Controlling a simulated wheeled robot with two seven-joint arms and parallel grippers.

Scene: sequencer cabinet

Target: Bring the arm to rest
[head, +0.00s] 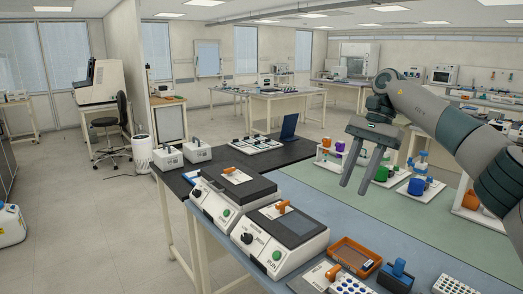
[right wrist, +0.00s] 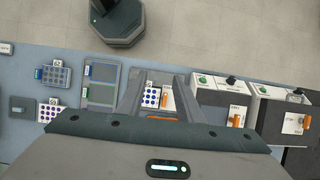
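My right arm (head: 425,110) reaches in from the right in the head view, raised above the benches. Its gripper (head: 353,188) points down, with its two fingers apart and nothing between them. In the right wrist view the open fingers (right wrist: 157,82) frame the bench far below, where a white card with dark round spots (right wrist: 153,97) shows through the gap. My left arm and left gripper are in neither view.
Two white-and-grey machines with orange-handled items, the nearer one (head: 280,238), stand on the bench below. An orange tray (head: 354,256), a blue item (head: 397,274) and racks lie at the front. A white rack with coloured containers (head: 340,146) stands behind the gripper. Open floor (head: 90,220) lies left.

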